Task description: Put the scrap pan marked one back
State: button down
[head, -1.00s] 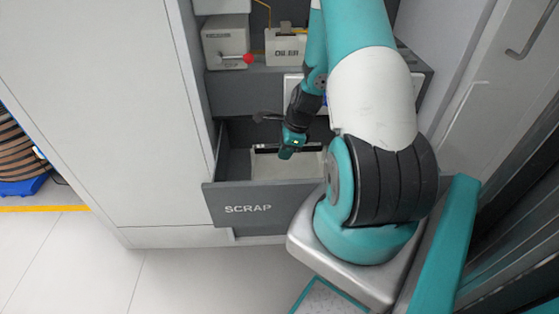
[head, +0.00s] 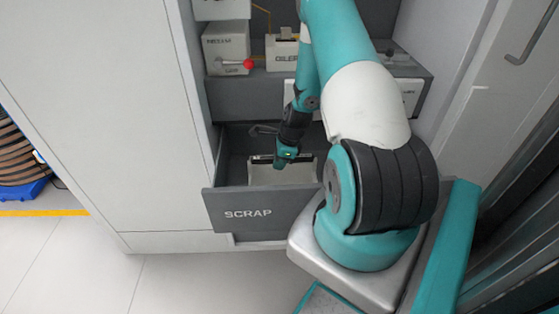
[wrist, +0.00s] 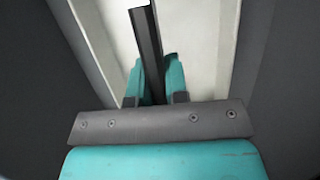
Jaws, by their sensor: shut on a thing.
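A pale scrap pan (head: 300,174) is inside the open drawer labelled SCRAP (head: 248,214). My gripper (head: 286,157) is at the pan's top, within the drawer opening. In the wrist view, the teal fingers (wrist: 160,80) are shut on a dark bar (wrist: 147,45), which looks like the pan's handle. The pale pan (wrist: 205,45) shows beyond and beside the bar. I cannot see a number on the pan, nor tell whether its bottom touches the drawer floor.
A tall pale cabinet panel (head: 110,110) is at the left. Drawer walls lie close around the pan.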

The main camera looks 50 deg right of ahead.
jog(key=c, duration=1.1)
grip_release()
jog(key=shift+f+b, duration=0.25)
jog(key=shift+b, duration=0.05)
jog(key=s+p+v, duration=0.1)
jog(key=p+v, duration=0.1)
jog(key=v, duration=1.6)
jog(key=w+a+r+n, duration=0.2)
jog(key=a+r+n, duration=0.2)
jog(key=a+n, duration=0.3)
jog(key=w+a+r+n+y, duration=0.1)
jog(key=a+r+n, duration=0.35)
jog(key=a, duration=0.55)
jog(key=w+a+r+n, duration=0.2)
jog(key=a+r+n, duration=0.35)
jog(key=a, duration=0.25)
jog(key=s+a+r+n+g, duration=0.1)
jog(key=s+a+r+n, duration=0.1)
jog(key=s+a+n, duration=0.3)
jog(key=s+a+r+n, duration=0.2)
jog(key=s+a+n, duration=0.3)
jog(key=n, duration=0.2)
jog(key=s+a+r+n+g+y, duration=0.1)
jog(key=s+a+n, duration=0.4)
jog(key=a+n, duration=0.1)
jog(key=shift+s+a+r+g, duration=0.1)
jog(key=shift+s+r+g, duration=0.2)
jog(key=shift+r, duration=0.1)
